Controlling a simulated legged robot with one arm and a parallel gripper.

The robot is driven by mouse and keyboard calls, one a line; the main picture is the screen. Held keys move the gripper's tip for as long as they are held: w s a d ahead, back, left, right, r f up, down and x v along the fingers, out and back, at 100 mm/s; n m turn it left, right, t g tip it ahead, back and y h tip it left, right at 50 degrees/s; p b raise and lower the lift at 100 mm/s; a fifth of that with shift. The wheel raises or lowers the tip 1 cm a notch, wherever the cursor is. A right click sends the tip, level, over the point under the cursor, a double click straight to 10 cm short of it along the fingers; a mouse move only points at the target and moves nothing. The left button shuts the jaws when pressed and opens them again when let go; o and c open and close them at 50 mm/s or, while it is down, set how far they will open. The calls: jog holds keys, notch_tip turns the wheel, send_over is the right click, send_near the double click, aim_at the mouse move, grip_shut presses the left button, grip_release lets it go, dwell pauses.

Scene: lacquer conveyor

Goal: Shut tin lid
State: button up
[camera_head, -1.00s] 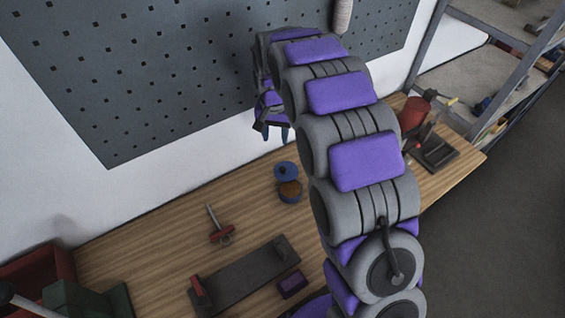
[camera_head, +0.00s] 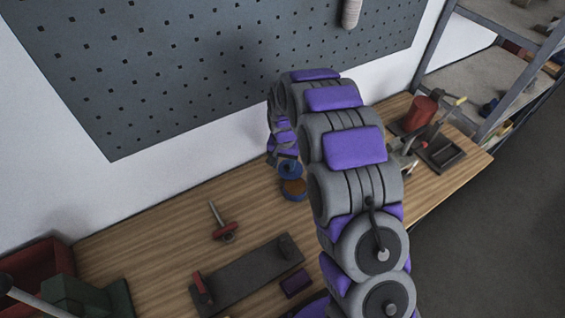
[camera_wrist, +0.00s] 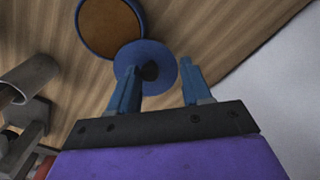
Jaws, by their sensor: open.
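The blue tin (camera_head: 293,190) stands on the wooden bench with its top open, showing an orange-brown inside. Its blue lid (camera_head: 289,168) is raised just behind it, towards the wall. In the wrist view the tin (camera_wrist: 109,27) is at the top and the round lid (camera_wrist: 150,62) with a dark knob is just below it. My gripper (camera_wrist: 160,78) is open, with its two blue fingers pointing at the lid. The left finger overlaps the lid's edge in the picture; the right finger is beside it. I cannot tell whether either touches. In the head view the fingers are mostly hidden.
A dark plate (camera_head: 245,277) lies at the bench front, with a red-handled tool (camera_head: 223,231) behind it. A red cylinder (camera_head: 420,113) and dark tray (camera_head: 443,153) stand at the right. The pegboard (camera_head: 230,60) rises behind the bench.

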jog(key=shift+d+r, duration=0.1)
jog(key=shift+d, duration=1.1)
jog(key=shift+c, duration=0.8)
jog(key=shift+a, duration=0.95)
jog(key=c, duration=0.5)
jog(key=shift+c, duration=0.5)
jog(key=shift+w+d, duration=0.1)
jog(key=shift+d, duration=0.35)
grip_shut()
jog(key=shift+a, duration=0.2)
